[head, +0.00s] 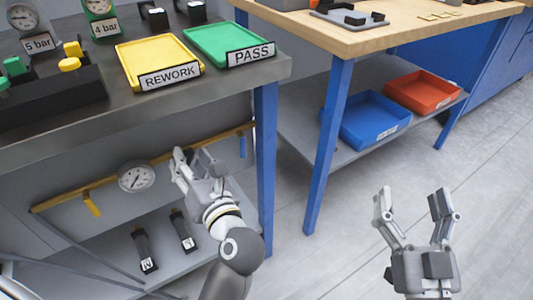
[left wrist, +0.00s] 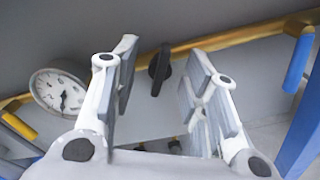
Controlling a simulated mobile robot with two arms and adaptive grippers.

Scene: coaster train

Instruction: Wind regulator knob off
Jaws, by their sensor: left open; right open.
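The black regulator knob (left wrist: 159,70) is on the brass pipe under the dark bench, between the spread fingers of my left gripper (left wrist: 160,85) in the left wrist view. The fingers look apart from it, though the exact gap is unclear. My right gripper (head: 414,210) is open and empty above the floor.
The brass pipe (head: 65,195) carries a yellow lever (head: 92,204) and a blue lever (head: 243,146). A blue bench leg (head: 266,150) stands right of my left gripper. The bench top (head: 85,122) overhangs the pipe. Black labelled items (head: 146,250) are on the lower shelf.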

